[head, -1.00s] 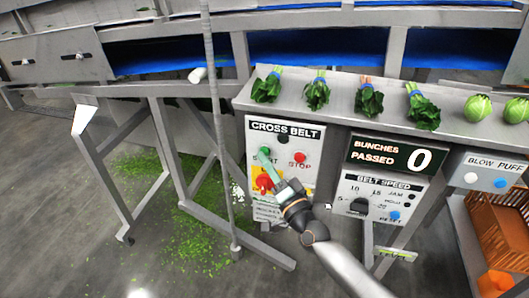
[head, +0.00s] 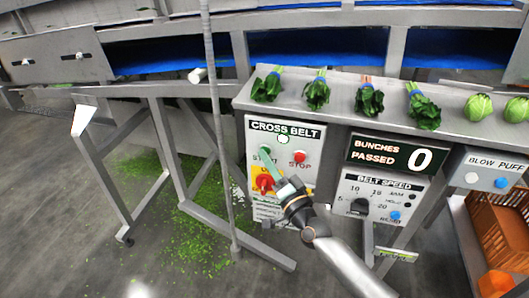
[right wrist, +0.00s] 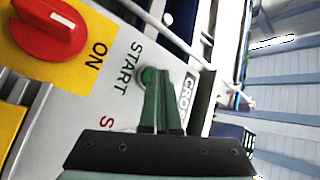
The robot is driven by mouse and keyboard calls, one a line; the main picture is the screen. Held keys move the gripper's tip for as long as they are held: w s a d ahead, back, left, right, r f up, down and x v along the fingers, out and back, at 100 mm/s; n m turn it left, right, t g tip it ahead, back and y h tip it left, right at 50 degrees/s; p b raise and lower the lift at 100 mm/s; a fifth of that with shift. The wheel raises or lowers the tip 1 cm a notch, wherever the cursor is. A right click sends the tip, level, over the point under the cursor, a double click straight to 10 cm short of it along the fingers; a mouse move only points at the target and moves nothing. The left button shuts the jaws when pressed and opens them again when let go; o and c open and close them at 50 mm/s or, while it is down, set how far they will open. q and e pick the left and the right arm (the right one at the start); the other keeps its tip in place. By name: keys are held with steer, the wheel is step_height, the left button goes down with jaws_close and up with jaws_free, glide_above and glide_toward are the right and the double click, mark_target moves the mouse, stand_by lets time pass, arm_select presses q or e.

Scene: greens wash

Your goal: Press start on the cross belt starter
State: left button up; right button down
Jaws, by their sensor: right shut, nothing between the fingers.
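The cross belt starter (head: 254,205) is a pale panel labelled CROSS BELT, START and STOP. Its green start button (head: 265,149) is at upper left, with a red stop button (head: 299,157) to its right. A round lamp (head: 283,139) above them shows white. A red rotary switch (head: 264,183) on a yellow plate reads ON in the right wrist view (right wrist: 50,27). My right gripper (head: 270,159) is shut and empty, its fingertips at the start button. In the right wrist view the fingers partly cover the button (right wrist: 146,76); contact cannot be told. My left gripper is not in view.
A belt speed panel (head: 348,190) and a bunches counter (head: 394,156) showing 0 stand to the right. A steel ledge (head: 340,96) above holds several green bunches. A vertical pole (head: 218,130) stands left of the starter. Green scraps (head: 200,225) litter the floor.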

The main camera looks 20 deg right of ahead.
steer(key=shift+r, duration=0.1)
steer(key=shift+s+a+p, duration=0.5)
steer(key=shift+s, duration=0.2)
steer(key=s+a+p, duration=0.1)
steer(key=s, duration=0.1)
steer(key=s+a+p, duration=0.1)
steer(key=s, duration=0.1)
steer(key=shift+a, duration=0.4)
stand_by(0.5)
